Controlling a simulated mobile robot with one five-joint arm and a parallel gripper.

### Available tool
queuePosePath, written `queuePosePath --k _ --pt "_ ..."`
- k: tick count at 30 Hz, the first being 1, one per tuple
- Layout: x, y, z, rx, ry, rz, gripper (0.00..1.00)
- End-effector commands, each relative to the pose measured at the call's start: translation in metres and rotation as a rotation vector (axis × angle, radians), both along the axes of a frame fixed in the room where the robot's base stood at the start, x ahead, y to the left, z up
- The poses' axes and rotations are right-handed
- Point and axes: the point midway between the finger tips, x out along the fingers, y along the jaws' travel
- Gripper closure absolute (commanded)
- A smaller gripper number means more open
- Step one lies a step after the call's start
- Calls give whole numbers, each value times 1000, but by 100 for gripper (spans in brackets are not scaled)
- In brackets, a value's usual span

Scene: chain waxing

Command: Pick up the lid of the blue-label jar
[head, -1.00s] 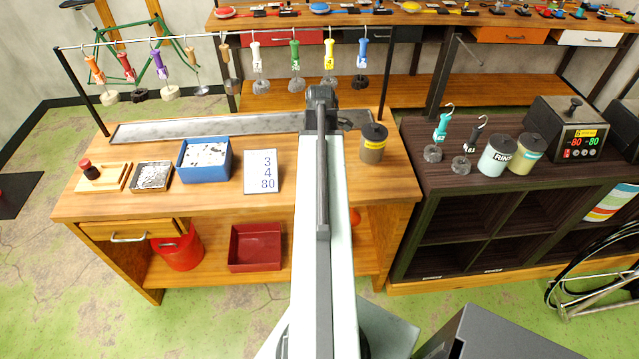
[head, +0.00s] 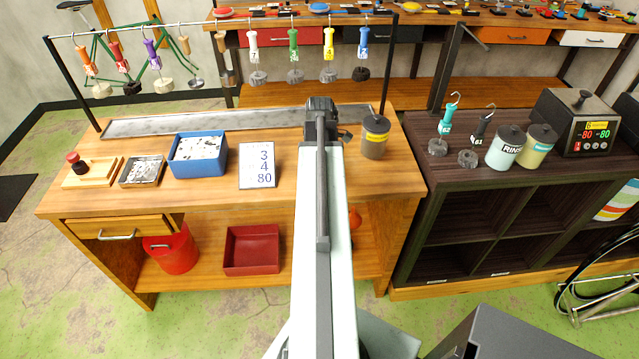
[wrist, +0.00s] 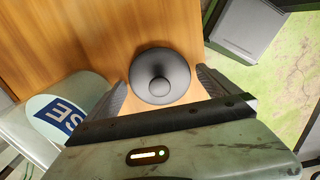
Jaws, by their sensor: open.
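A round dark grey lid (wrist: 158,62) with a ball knob shows in the wrist view over a wooden surface. My gripper (wrist: 162,78) is open, with one finger on each side of the lid; I cannot tell whether they touch it. The jar body and label under this lid are hidden, so its label colour does not show. A brown-grey jar (head: 374,145) with a dark lid and yellow label stands on the bench, right of my arm.
The wooden bench (head: 290,195) holds a blue tray (head: 182,172), a number card (head: 257,178) and a metal tray. A rack with hanging tagged tools spans its back. On the dark shelf (head: 425,172) at right stand the RINSE jar (head: 503,154), another jar (head: 537,151) and a heater (head: 585,140).

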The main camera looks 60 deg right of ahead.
Motion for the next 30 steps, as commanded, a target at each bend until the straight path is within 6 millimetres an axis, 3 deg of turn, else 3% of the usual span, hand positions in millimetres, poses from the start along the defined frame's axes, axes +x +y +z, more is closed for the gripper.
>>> queuePosePath --k 2,7,14,19,30 --pt "0 0 1 0 0 0 6" --pt "0 0 1 0 0 0 53" --pt "0 0 2 0 0 1 53" --pt "0 0 15 0 0 1 53" --pt "0 0 89 0 0 1 53"
